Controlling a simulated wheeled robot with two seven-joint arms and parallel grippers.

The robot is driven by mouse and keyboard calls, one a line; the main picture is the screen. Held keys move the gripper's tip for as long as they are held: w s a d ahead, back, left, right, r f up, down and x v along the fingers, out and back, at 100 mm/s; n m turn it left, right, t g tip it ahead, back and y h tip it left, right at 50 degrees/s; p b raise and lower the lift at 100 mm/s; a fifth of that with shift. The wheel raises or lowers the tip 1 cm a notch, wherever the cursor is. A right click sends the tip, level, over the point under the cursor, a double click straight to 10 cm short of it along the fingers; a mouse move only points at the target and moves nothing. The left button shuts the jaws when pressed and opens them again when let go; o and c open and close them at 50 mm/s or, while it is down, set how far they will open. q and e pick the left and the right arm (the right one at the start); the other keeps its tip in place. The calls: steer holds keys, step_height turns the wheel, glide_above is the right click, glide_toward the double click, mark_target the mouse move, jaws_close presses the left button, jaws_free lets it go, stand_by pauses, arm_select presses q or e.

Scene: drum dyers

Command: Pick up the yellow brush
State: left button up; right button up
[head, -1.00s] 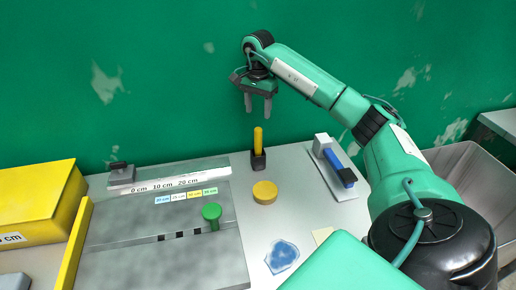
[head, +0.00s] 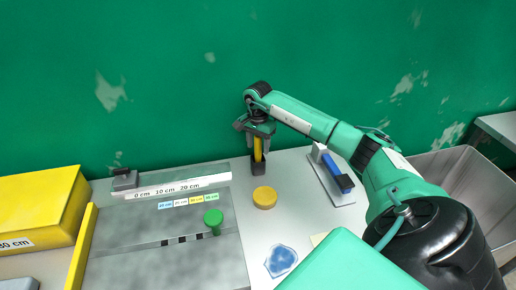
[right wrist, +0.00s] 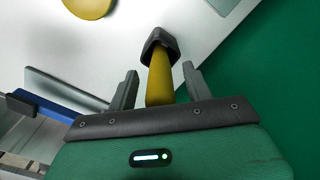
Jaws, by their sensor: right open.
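The yellow brush (head: 258,150) stands upright, handle up, in a small dark holder or base (head: 258,167) near the back edge of the table. My right gripper (head: 259,153) has come down over it from above, with one finger on each side of the handle. The right wrist view shows the yellow handle (right wrist: 160,80) between the two open fingers (right wrist: 157,88), with gaps on both sides. The dark base (right wrist: 160,43) lies beyond the fingertips. My left gripper is not in view.
A round yellow disc (head: 265,197) lies in front of the brush. A blue-handled tool (head: 338,172) on a plate is to the right. A measuring board (head: 150,215) with a green knob (head: 213,219) is to the left. The green wall (head: 180,70) is close behind.

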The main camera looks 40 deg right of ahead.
steer(key=shift+f, duration=0.15)
steer(key=c, duration=1.1)
